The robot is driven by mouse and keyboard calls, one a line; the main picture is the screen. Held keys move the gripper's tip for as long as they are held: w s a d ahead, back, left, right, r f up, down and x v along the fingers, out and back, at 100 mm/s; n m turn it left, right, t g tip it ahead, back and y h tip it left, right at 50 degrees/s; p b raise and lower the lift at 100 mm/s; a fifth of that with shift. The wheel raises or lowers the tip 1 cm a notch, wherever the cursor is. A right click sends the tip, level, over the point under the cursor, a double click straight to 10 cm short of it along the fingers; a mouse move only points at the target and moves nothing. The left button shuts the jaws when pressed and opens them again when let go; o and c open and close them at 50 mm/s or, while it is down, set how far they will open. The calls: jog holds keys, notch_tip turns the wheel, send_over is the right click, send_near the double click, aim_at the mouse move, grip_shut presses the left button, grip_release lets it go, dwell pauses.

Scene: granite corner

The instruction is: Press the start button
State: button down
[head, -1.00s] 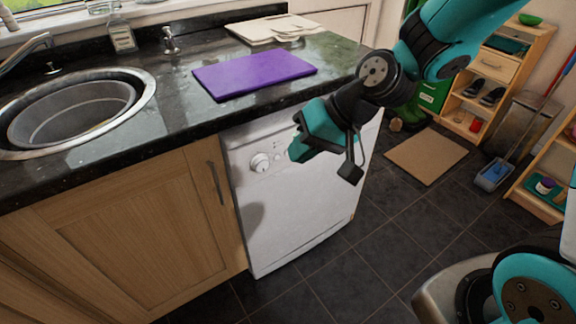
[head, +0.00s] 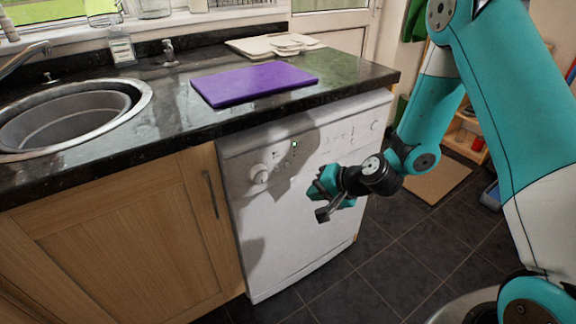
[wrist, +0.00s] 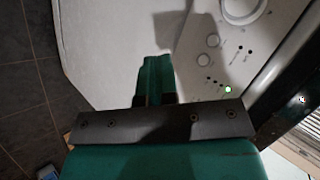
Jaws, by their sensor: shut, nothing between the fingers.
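The white dishwasher (head: 300,220) stands under the counter. Its control panel has a large round knob (head: 259,173) at the left. A small bright dot with a greenish rim (head: 295,144) shows right of and above the knob; it also shows in the wrist view (wrist: 228,89). Between knob and dot, the wrist view shows round buttons (wrist: 207,60) and small dark marks. I cannot read which one is the start button. My gripper (head: 318,187) is shut and empty, in front of the door, below and right of the bright dot. Its teal fingers (wrist: 155,68) point at the white front, left of the buttons; contact cannot be told.
The black granite counter (head: 180,115) overhangs the panel, with a purple board (head: 255,83) and a sink (head: 65,115) on it. A wooden cupboard (head: 120,230) adjoins the dishwasher on the left.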

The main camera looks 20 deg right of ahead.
jog(key=p, duration=0.2)
send_near(281, 176)
jog(key=shift+s+x, duration=0.2)
jog(key=shift+x, duration=1.75)
jog(key=shift+w+a+f, duration=0.1)
jog(key=shift+w+f, duration=0.05)
jog(key=shift+w, duration=0.2)
dwell(0.3)
